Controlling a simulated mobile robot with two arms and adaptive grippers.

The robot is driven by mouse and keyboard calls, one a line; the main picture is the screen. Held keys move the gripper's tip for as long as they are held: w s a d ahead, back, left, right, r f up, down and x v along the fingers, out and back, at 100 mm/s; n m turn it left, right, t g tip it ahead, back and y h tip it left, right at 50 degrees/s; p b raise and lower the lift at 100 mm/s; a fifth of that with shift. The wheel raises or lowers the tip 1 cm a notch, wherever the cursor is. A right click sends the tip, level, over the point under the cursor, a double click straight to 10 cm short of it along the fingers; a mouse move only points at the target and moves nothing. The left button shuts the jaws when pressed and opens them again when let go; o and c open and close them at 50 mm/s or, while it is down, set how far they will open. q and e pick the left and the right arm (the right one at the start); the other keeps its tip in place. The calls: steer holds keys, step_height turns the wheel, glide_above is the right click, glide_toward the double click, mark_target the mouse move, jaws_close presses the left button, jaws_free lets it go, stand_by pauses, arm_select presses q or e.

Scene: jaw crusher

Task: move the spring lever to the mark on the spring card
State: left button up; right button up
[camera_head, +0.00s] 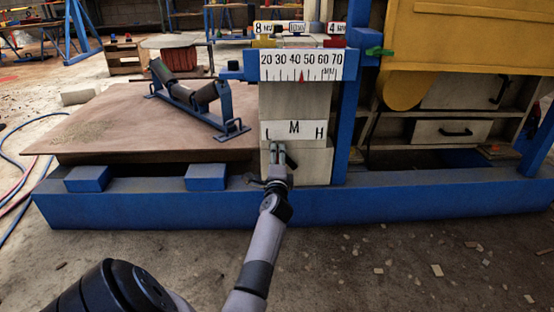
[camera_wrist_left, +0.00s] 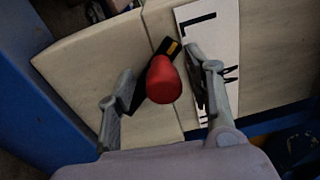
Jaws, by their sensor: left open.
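The spring card (camera_head: 293,138) is a white plate lettered L, M and H on the front of a pale block. In the left wrist view the card (camera_wrist_left: 218,52) shows at the upper right, partly behind a finger. The spring lever (camera_wrist_left: 163,80) has a red knob and a black arm with a small yellow patch. My left gripper (camera_head: 280,149) is just below the card's L side. In the wrist view the left gripper (camera_wrist_left: 159,66) is open, with its fingers on either side of the knob. I cannot make out the card's mark. My right gripper is out of view.
A scale plate (camera_head: 315,66) numbered 20 to 70, with a red pointer, is above the card. A blue beam (camera_head: 130,208) runs along the floor in front. A brown board (camera_head: 120,125) with a roller frame (camera_head: 200,100) lies left. A yellow housing (camera_head: 470,40) stands right.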

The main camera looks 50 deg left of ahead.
arm_select(q)
steer(key=shift+r, duration=0.2)
step_height(320, 180, up, 9)
steer(key=shift+f, duration=0.2)
steer(key=shift+r, duration=0.6)
steer(key=shift+c, duration=0.4)
